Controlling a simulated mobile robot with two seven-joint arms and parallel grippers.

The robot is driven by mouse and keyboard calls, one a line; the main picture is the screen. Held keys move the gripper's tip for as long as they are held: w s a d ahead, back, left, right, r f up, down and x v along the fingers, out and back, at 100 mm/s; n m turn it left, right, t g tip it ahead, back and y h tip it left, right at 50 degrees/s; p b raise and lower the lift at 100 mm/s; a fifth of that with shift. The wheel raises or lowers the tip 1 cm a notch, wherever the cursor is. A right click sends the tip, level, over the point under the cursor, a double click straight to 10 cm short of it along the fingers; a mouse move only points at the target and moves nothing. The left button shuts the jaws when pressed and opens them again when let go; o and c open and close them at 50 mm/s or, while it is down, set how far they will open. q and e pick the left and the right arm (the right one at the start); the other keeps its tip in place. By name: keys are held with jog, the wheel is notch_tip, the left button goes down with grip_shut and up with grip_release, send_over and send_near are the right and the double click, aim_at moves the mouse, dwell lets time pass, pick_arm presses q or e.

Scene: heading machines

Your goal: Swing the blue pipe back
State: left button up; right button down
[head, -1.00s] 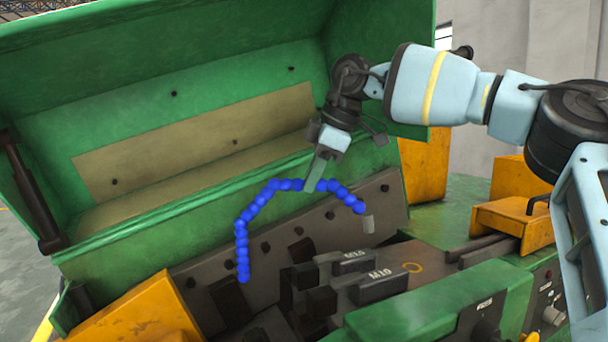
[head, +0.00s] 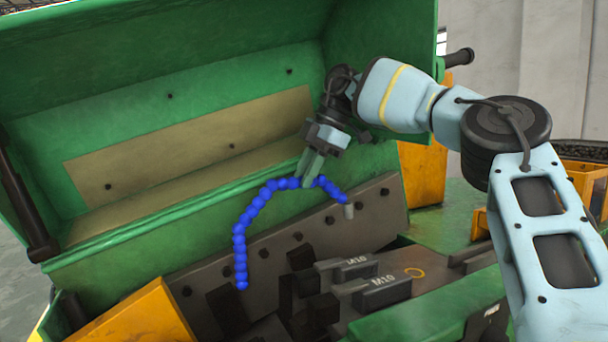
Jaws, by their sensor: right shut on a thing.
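The blue pipe (head: 251,208) is a chain of round blue segments. It arches over the dark machine bed, with one end hanging down at the left and the other at a small grey fitting (head: 349,210) on the right. My right gripper (head: 310,181) reaches down from the upper right. Its greenish fingers are shut on the pipe near the top of the arch, to the right of the middle. The fingers hide a small part of the pipe. My left gripper is not in view.
The green machine cover (head: 190,110) stands open behind the pipe. Dark blocks marked M10 (head: 381,291) sit below it in the bed. A dark bar (head: 25,200) runs along the cover's left side.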

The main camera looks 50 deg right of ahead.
jog(key=shift+r, duration=0.15)
jog(key=c, duration=1.6)
grip_release()
jog(key=o, duration=0.3)
jog(key=shift+w, duration=0.1)
jog(key=shift+o, duration=0.2)
jog(key=v, duration=0.7)
jog(key=shift+d+r, duration=0.15)
jog(key=shift+r, duration=0.1)
